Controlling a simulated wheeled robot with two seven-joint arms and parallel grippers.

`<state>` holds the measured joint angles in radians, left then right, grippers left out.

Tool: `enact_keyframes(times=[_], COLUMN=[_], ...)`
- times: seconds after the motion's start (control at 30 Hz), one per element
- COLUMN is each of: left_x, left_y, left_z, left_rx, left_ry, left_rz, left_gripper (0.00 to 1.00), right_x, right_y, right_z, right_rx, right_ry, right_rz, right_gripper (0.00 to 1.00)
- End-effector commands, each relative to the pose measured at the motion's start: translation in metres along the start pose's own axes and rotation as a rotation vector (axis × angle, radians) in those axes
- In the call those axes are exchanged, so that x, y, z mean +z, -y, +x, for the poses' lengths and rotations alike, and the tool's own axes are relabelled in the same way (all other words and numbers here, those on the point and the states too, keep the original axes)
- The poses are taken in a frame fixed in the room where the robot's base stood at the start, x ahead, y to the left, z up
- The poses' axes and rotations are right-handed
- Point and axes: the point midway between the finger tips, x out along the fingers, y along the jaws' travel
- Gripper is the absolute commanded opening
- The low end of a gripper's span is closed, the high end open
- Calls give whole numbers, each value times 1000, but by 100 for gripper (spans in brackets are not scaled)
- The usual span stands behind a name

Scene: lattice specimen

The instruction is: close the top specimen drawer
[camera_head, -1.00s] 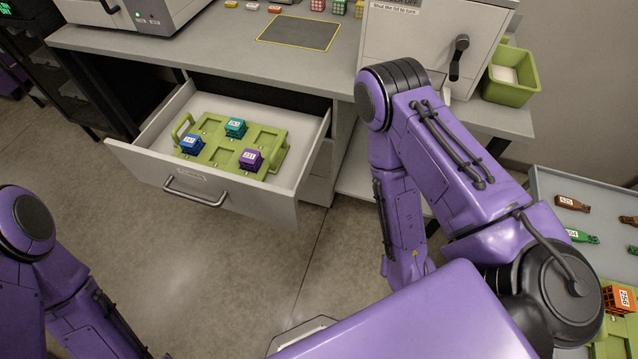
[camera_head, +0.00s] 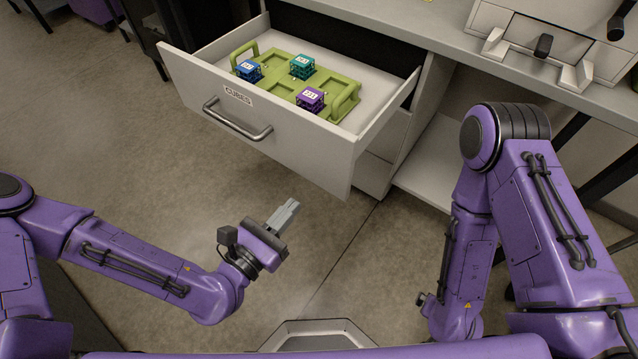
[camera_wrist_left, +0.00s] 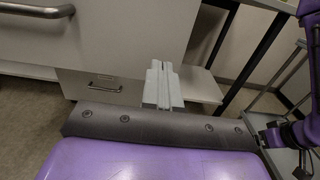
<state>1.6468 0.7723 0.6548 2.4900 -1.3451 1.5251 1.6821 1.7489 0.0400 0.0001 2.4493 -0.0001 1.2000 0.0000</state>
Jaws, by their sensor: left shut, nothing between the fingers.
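The top specimen drawer (camera_head: 285,125) is pulled open under the counter. It has a bar handle (camera_head: 237,122) and a label reading CUBES. Inside it lies a green tray (camera_head: 341,98) holding a blue cube (camera_head: 249,71), a teal cube (camera_head: 302,67) and a purple cube (camera_head: 310,99). My left gripper (camera_head: 289,206) is shut and empty, in front of and below the drawer front, apart from it. In the left wrist view the gripper (camera_wrist_left: 163,72) points toward the cabinet, with the drawer front (camera_wrist_left: 130,35) close by. My right arm is at the right; its gripper is not visible.
The counter (camera_head: 400,32) runs above the drawer, with a white machine (camera_head: 545,40) with dark knobs at its right. A lower closed drawer (camera_wrist_left: 104,86) with a handle sits in the cabinet. The floor (camera_head: 150,170) in front is clear.

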Motion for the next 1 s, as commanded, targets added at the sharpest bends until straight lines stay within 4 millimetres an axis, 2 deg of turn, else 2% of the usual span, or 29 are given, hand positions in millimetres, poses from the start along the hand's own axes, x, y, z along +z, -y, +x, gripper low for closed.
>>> enact_keyframes(times=[0.3, 0.5, 0.67, 1.0], left_x=[2, 1, 0, 0], left_y=[2, 1, 1, 0], left_z=[70, 97, 104, 104], left_rx=[-3, -2, -2, 0], left_ry=[-1, -3, -4, -4], left_rz=[4, 3, 2, 3], left_gripper=[0, 0, 0, 0], right_x=[-4, -5, -5, -4], right_y=[-1, -1, -1, -1], right_z=[-8, -11, -11, -11], right_rx=[0, 0, 0, 0], right_ry=[0, 0, 0, 0], right_rz=[0, 0, 0, 0], right_gripper=[100, 100, 100, 100])
